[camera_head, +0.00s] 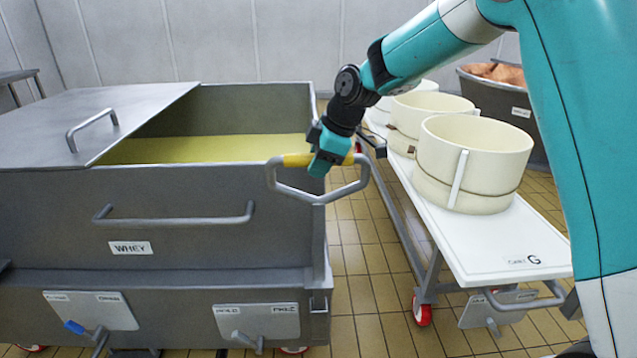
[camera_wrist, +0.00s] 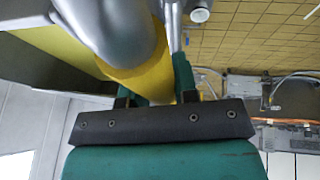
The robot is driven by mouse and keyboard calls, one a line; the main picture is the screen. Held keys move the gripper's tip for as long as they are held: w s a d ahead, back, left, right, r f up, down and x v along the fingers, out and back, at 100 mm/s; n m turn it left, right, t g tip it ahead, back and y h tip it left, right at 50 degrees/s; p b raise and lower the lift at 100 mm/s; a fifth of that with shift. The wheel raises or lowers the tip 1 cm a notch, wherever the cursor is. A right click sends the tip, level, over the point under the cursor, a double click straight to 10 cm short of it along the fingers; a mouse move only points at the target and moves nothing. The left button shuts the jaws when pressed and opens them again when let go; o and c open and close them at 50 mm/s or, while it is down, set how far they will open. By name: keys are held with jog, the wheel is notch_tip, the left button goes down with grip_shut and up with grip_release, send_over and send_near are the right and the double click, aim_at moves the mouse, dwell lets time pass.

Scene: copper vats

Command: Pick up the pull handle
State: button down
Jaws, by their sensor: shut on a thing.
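The pull handle (camera_head: 298,160) is a grey metal loop with a yellow grip bar along its top. It shows in the head view in front of the right end of the whey vat. My gripper (camera_head: 326,160) is shut on the yellow grip, near its middle, with the loop on both sides. In the wrist view the yellow grip of the pull handle (camera_wrist: 145,82) lies between the two teal fingers of my gripper (camera_wrist: 160,80), and grey tube curves beyond it. I cannot tell whether the loop's lower end touches anything.
The whey vat (camera_head: 60,235) is at left, its lid (camera_head: 90,118) partly open over yellow liquid. At right a white-topped cart (camera_head: 470,245) bears several cream moulds (camera_head: 470,150). Tiled floor (camera_head: 355,270) lies between them. A dark tub (camera_head: 505,105) stands behind.

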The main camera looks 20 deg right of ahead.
notch_tip(320, 180, up, 10)
jog(key=shift+f+p, duration=0.25)
jog(key=shift+p, duration=0.05)
jog(key=shift+r+p, duration=0.95)
jog(key=shift+r, duration=0.45)
